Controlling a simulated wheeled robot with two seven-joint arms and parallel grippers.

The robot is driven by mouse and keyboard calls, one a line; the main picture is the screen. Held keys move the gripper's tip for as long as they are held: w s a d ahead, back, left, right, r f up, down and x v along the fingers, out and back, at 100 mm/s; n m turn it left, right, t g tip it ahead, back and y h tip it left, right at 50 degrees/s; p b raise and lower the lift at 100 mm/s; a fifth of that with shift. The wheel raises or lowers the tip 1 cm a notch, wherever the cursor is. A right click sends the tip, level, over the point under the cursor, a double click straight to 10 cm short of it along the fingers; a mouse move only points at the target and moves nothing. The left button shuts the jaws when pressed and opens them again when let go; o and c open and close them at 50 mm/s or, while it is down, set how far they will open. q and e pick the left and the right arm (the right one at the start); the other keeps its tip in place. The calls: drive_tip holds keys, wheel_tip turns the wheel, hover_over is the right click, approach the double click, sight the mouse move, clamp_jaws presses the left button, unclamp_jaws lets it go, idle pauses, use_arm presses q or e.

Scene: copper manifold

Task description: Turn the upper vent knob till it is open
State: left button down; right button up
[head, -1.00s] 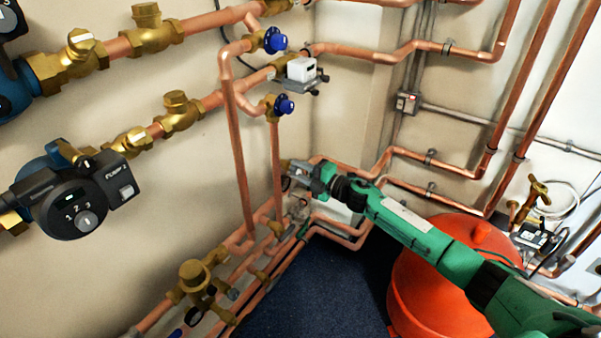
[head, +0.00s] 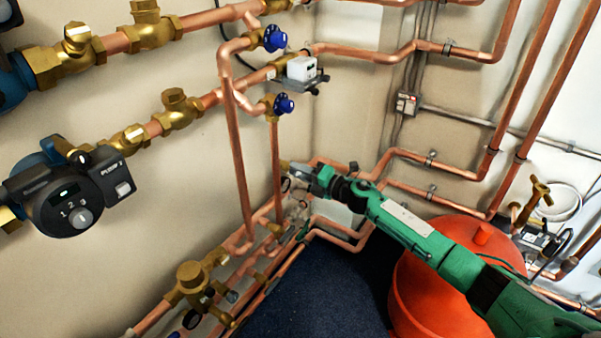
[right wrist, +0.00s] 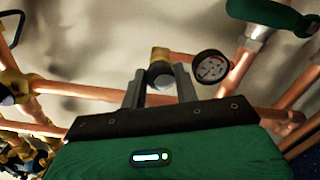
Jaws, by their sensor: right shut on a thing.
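My right gripper (head: 291,173) reaches in from the right on its green arm, low at the wall pipes. In the right wrist view, its two grey fingers (right wrist: 158,78) stand on either side of a small round grey knob (right wrist: 161,75) and are shut on it. A brass fitting (right wrist: 160,53) shows just behind the knob, which I take to be the upper vent knob. The fingers hide the knob's sides, and its turn angle cannot be read. In the head view the knob is too small to make out. My left gripper is not in view.
A round dial gauge (right wrist: 211,67) sits just right of the fingers. Copper pipes (right wrist: 80,91) run close by. Blue-handled valves (head: 284,104) are above the gripper. A red vessel (head: 440,290) stands below my right arm. The dark floor (head: 335,285) is clear.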

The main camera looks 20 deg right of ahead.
drive_tip(key=shift+f, duration=0.1)
drive_tip(key=o, duration=1)
drive_tip(key=shift+c, duration=0.2)
drive_tip(key=shift+s, duration=0.1)
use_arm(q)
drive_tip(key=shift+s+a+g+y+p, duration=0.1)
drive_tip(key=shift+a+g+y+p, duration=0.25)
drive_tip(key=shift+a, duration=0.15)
use_arm(e)
drive_tip(key=v, duration=1.3)
drive_tip(key=shift+s+d, duration=0.25)
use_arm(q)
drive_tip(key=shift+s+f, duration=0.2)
